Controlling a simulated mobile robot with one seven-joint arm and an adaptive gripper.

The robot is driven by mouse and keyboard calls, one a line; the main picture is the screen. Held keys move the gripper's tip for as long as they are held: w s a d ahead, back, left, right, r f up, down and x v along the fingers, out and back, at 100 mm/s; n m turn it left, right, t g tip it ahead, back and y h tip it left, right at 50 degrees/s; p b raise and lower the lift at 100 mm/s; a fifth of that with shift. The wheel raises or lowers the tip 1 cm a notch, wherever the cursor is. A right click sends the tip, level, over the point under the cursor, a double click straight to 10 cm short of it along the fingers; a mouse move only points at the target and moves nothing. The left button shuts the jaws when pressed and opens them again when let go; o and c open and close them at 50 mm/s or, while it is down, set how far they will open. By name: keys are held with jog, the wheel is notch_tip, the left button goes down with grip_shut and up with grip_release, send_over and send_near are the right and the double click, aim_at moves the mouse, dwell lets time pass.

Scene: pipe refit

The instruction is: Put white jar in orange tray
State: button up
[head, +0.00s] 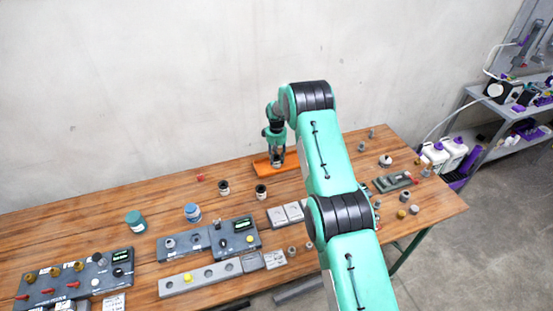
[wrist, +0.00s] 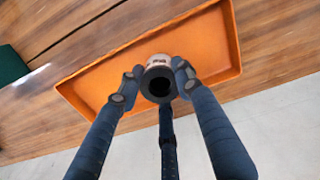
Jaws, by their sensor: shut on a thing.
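My gripper (wrist: 157,82) is shut on the white jar (wrist: 158,61), which has a pale rim and label and a dark round top. Its fingers close around the jar from the sides. The jar is over the inside of the orange tray (wrist: 222,76) in the wrist view; I cannot tell whether it touches the tray floor. In the head view my gripper (head: 277,158) points down at the orange tray (head: 261,168) near the back of the wooden table. The jar is too small and covered there to make out clearly.
Two small dark-topped jars (head: 223,188) (head: 261,191) stand in front of the tray. A teal jar (head: 136,221) and a blue jar (head: 192,212) stand to the left, near grey control panels (head: 235,238). A wall (head: 150,90) rises behind the table.

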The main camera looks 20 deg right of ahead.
jog(key=shift+f, duration=0.1)
jog(key=o, duration=1.2)
jog(key=shift+r, duration=0.2)
notch_tip(320, 180, up, 12)
jog(key=shift+r, duration=0.1)
dwell(0.5)
